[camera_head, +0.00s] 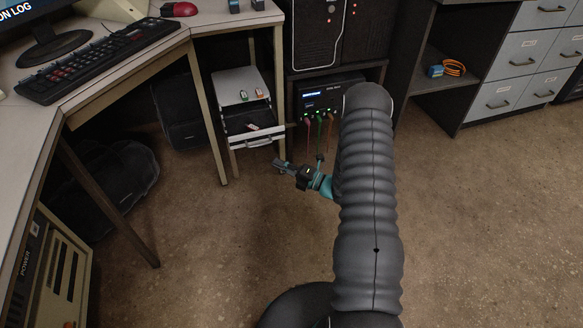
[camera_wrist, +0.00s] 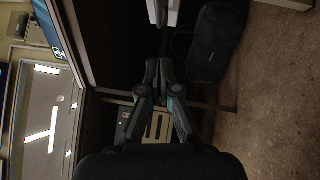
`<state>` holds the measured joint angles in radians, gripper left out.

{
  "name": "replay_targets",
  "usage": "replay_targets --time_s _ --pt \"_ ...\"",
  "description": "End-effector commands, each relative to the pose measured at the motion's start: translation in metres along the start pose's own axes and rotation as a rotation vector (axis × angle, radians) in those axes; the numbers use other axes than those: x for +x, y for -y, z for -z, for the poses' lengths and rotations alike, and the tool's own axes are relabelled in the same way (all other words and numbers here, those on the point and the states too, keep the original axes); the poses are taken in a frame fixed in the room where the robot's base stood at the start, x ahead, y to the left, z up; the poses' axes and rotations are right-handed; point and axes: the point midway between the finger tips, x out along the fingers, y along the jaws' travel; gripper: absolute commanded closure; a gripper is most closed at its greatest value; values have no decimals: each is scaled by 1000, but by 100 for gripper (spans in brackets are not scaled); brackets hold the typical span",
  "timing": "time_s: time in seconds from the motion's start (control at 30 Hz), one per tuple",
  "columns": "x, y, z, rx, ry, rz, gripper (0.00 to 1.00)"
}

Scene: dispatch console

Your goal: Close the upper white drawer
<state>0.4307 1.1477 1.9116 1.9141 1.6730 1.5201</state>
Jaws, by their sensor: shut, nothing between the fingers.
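The white drawer (camera_head: 256,138) under the desk stands pulled out from its small cabinet (camera_head: 240,83). Its dark inside shows behind the white front, with a small light item in it. My gripper (camera_head: 278,163) is shut and empty, pointing left, a little in front of and to the right of the drawer front in the head view. It appears apart from the drawer. In the wrist view, the closed fingertips (camera_wrist: 158,63) show in the middle, and a white edge, seemingly of the drawer (camera_wrist: 165,12), is cut off at the top.
A desk leg (camera_head: 207,112) stands left of the cabinet, with a dark bag (camera_head: 126,175) beyond. A black device with plugged cables (camera_head: 325,95) is at the right of the cabinet. Brown floor (camera_head: 210,250) in front is clear. The desk top carries a keyboard (camera_head: 98,62).

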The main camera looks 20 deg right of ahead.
Motion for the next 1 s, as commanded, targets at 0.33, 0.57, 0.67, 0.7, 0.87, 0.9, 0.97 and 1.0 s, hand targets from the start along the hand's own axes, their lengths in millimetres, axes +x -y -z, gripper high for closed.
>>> replay_targets --time_s 0.33,0.57,0.67,0.7,0.87,0.9,0.97,1.0 --pt "52 0 -15 -3 -2 0 100" --pt "63 0 -26 0 -3 0 100" --pt "64 0 -27 0 -3 0 100" --pt "64 0 -27 0 -3 1 100" --pt "64 0 -27 0 -2 1 100" --pt "59 0 -32 -1 0 1 100" --pt "62 1 -29 0 -3 0 100" --pt "64 1 -28 0 -5 0 100"
